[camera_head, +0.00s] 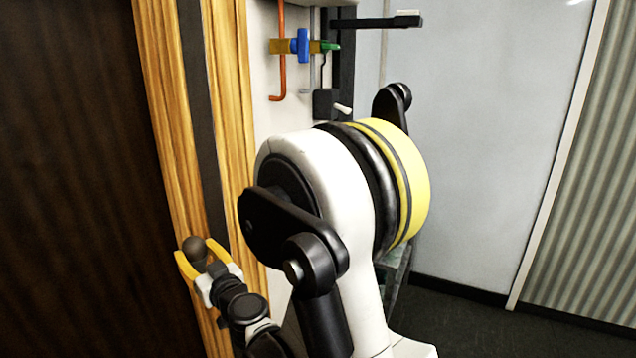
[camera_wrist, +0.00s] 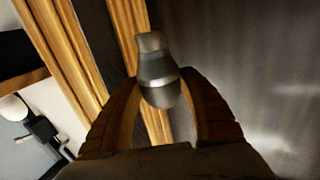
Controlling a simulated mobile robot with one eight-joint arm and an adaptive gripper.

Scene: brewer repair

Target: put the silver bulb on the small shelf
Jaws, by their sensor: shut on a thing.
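My gripper (camera_head: 205,262) has yellow fingers and is at the lower left of the head view, in front of the wood-trimmed frame. It is shut on the silver bulb (camera_head: 194,247), which looks dark and round there. In the wrist view the bulb (camera_wrist: 158,72) is a grey metallic body with a narrower neck pointing away, held between the two fingers of my gripper (camera_wrist: 160,90). The bulb is clear of any surface that I can see. I cannot make out the small shelf for sure in either view.
A wooden frame (camera_head: 168,110) with a dark strip runs beside a dark panel (camera_head: 75,180) at left. Behind my arm, a white wall carries an orange pipe (camera_head: 281,60), a blue valve (camera_head: 302,45) and a black bracket (camera_head: 375,22). Open floor (camera_head: 470,325) shows at lower right.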

